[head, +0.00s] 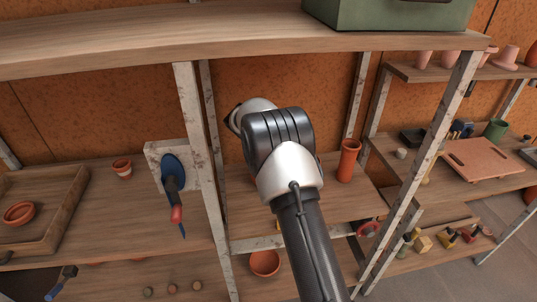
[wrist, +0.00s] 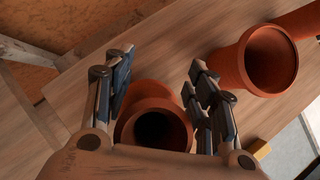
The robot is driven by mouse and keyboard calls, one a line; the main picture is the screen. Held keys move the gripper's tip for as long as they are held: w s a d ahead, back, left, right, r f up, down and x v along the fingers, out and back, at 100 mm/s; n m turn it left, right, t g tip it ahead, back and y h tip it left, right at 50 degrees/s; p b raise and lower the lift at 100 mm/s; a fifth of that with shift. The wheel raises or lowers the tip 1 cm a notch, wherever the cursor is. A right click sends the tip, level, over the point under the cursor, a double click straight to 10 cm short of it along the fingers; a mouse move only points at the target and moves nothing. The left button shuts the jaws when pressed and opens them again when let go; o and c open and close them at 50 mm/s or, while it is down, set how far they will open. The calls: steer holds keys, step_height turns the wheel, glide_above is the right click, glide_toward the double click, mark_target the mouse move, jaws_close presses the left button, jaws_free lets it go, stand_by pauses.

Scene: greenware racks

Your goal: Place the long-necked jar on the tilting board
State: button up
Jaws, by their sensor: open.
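My gripper (wrist: 163,85) is open in the wrist view, with a finger on each side of a round terracotta jar (wrist: 125,132). I look into its dark mouth and cannot tell whether the fingers touch it. A second terracotta jar (wrist: 228,68) with a wide rim stands to its right, outside the fingers. In the head view, a tall terracotta jar with a flared rim (head: 347,163) stands on the shelf right of my arm. My gripper is hidden behind the arm there. A reddish slotted board (head: 485,158) on the right-hand rack may be the tilting board; its tilt is unclear.
Pale metal posts (head: 196,150) and an upper shelf (head: 130,40) surround my arm. Another terracotta piece (wrist: 302,22) is cut off at the wrist view's edge. A blue-backed tool (head: 172,175) hangs left of a post. A wooden tray (head: 70,205) lies at left.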

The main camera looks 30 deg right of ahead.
steer(key=p+v, duration=0.3)
steer(key=v, duration=0.9)
